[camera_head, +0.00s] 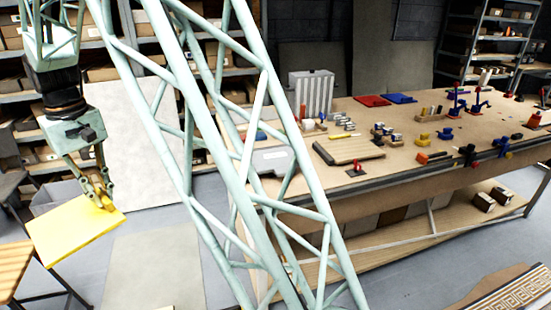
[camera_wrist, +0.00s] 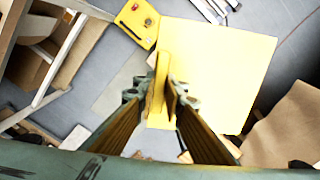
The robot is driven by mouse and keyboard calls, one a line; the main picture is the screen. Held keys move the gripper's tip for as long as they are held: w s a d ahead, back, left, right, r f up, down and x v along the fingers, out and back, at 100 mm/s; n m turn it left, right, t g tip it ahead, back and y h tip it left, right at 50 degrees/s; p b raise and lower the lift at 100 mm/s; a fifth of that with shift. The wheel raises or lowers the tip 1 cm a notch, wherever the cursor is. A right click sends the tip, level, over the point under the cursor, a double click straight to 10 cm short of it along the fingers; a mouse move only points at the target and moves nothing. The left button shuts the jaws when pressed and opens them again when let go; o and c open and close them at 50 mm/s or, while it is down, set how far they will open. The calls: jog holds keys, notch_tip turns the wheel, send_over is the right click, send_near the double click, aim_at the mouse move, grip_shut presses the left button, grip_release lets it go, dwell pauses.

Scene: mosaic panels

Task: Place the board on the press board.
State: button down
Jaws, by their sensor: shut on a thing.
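My gripper (camera_head: 103,196) is at the left of the head view, pointing down. It is shut on the yellow board (camera_head: 72,234), a flat square sheet held off the floor. In the wrist view the board (camera_wrist: 225,75) spreads beyond the fingers, and my gripper (camera_wrist: 162,97) pinches a narrow upright yellow grip on it. I cannot tell for sure which thing is the press board. A tan board with a dark edge (camera_head: 348,149) lies on the workbench, well to the right of my gripper.
The long workbench (camera_head: 290,175) carries small coloured parts and clamps. A slatted wooden top (camera_head: 12,266) stands close to the held board at the left. A small yellow panel with a red button (camera_wrist: 137,20) shows in the wrist view. Shelves line the back; grey floor is open between.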

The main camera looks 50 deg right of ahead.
jog(key=s+d+f+m+p, duration=0.1)
jog(key=s+d+m+p, duration=0.2)
jog(key=d, duration=1)
jog(key=s+d+m, duration=0.3)
jog(key=d+m, duration=0.2)
jog(key=d, duration=0.7)
jog(key=s+d+f+m+p, duration=0.1)
jog(key=s+d+m+p, duration=0.3)
jog(key=d, duration=0.9)
jog(key=s+d+f+m+p, duration=0.2)
jog(key=s+d+m, duration=1)
jog(key=s+d, duration=1.3)
jog(key=shift+s+d+m, duration=0.35)
jog(key=shift+s+m, duration=0.05)
jog(key=shift+s, duration=0.05)
jog(key=shift+w, duration=0.15)
jog(key=w+a, duration=0.2)
jog(key=w, duration=0.2)
jog(key=w+a+f, duration=0.1)
jog(key=w+a, duration=0.1)
jog(key=w, duration=0.3)
jog(key=w+a+p, duration=0.1)
jog(key=w+a, duration=0.1)
jog(key=w, duration=0.3)
jog(key=shift+w+a+f, duration=0.2)
jog(key=shift+f, duration=0.1)
jog(key=shift+f, duration=1.65)
jog(key=shift+f, duration=0.15)
